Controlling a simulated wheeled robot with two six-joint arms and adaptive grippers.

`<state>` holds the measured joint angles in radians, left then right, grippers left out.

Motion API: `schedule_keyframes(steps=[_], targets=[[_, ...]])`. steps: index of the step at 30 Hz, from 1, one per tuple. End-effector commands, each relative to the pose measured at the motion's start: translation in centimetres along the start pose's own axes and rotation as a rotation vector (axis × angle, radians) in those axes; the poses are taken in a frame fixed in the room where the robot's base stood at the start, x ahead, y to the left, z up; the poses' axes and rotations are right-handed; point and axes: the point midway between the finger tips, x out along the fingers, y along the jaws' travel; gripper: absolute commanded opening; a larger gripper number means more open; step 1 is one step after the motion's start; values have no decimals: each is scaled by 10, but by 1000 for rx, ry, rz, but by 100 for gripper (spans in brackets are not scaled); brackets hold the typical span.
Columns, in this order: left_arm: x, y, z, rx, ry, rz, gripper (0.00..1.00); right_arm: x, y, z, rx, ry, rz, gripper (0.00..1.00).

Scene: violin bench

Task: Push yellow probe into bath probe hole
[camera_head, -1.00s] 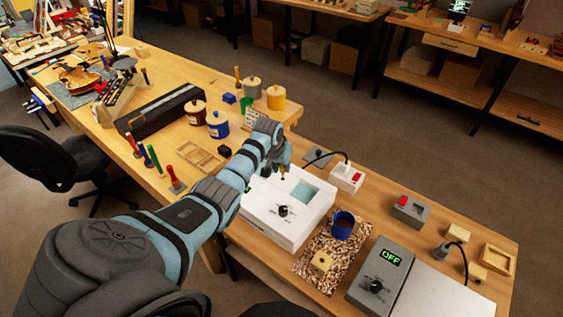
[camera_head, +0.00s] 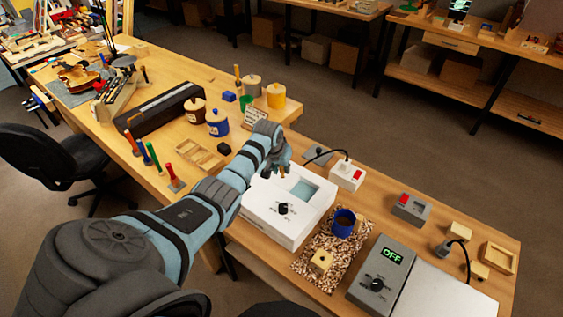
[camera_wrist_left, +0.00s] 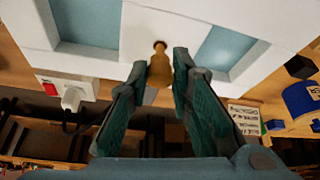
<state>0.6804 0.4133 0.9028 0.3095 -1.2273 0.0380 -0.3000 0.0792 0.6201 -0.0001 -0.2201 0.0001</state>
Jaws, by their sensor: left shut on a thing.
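The white bath (camera_head: 264,222) stands on the bench with a knob on its front and a pale blue basin (camera_head: 302,190) in its top. My left gripper (camera_head: 282,171) is over the bath's far left part. In the left wrist view, my left gripper (camera_wrist_left: 160,68) is shut on a yellow-brown probe (camera_wrist_left: 160,62). The probe is over the white strip between two pale blue openings of the bath (camera_wrist_left: 103,30). My right gripper is not in view.
A blue cup (camera_head: 344,224) stands on a speckled mat (camera_head: 314,250) right of the bath. A white box with a red switch (camera_head: 347,176) and a cable is behind it. A grey unit reading OFF (camera_head: 378,283) is further right. Jars stand at the back left.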

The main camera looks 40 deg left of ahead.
Motion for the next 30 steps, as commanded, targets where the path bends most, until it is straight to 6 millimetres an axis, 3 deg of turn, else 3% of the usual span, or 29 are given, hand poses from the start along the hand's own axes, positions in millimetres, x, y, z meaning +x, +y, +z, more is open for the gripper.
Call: schedule_keyframes(steps=[25,26,30], targets=[[20,0,8,0,0,0,0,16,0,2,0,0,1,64],[21,0,9,0,0,0,21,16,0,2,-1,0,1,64],[20,0,8,0,0,0,43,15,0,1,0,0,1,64]])
